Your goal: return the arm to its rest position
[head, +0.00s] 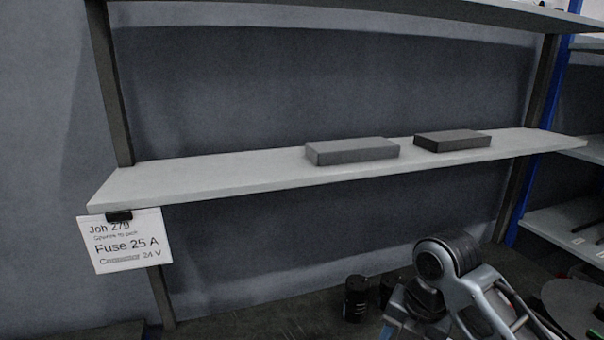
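My arm (462,280) shows at the lower right of the head view, in front of the shelf's lower part. It is folded, with a black rounded joint and grey links. My gripper is not visible, so what it holds, if anything, cannot be seen.
A grey shelf board (220,182) carries a grey flat block (352,151) and a darker flat block (452,140). A label card (126,242) reading "Fuse 25 A" hangs at its left front corner. Dark cylinders (356,300) show low, left of my arm. A blue-post rack (528,195) stands right.

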